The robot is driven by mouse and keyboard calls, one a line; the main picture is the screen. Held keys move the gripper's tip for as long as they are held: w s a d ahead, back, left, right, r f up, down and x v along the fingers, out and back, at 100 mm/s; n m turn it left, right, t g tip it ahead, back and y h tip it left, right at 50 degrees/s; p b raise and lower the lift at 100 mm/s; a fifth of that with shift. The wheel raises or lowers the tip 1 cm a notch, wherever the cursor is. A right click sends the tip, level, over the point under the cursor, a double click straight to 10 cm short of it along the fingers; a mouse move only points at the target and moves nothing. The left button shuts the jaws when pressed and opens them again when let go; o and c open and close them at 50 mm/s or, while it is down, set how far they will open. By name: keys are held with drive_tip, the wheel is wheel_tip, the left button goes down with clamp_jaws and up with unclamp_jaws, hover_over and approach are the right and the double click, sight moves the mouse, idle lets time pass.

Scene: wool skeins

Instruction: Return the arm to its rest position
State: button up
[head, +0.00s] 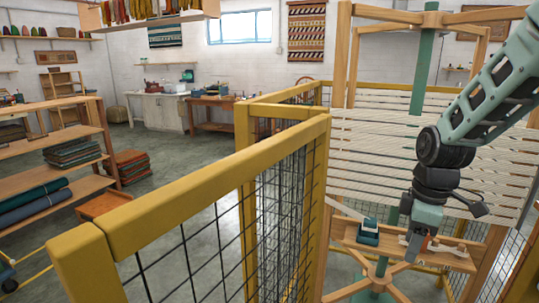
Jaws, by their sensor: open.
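My arm (490,95) reaches down from the upper right in the head view. It is green with black joints. My gripper (416,254) points down at the lower right, in front of a wooden frame with a green central post. The gripper is small in the picture and its fingers lie close to a wooden bar (450,257) with small fittings. I cannot tell whether they touch it. No skein shows between the fingers.
A yellow-railed fence (215,185) with black mesh stands close in front and to the left. Pale slats or strands (350,150) stretch across the frame behind my arm. A wooden shelf (60,140) with folded cloth stands at the left. Open grey floor lies beyond the fence.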

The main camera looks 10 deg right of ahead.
drive_tip(key=s+a+r+m, duration=0.1)
drive_tip(key=s+a, duration=0.3)
drive_tip(key=a, duration=0.4)
drive_tip(key=s+a+r, duration=0.1)
drive_tip(key=s+a, duration=0.3)
drive_tip(key=a, duration=0.4)
drive_tip(key=s+a+m, duration=0.1)
drive_tip(key=s+a, duration=0.6)
drive_tip(key=s, duration=0.3)
drive_tip(key=shift+s+m, duration=0.35)
drive_tip(key=shift+m, duration=0.05)
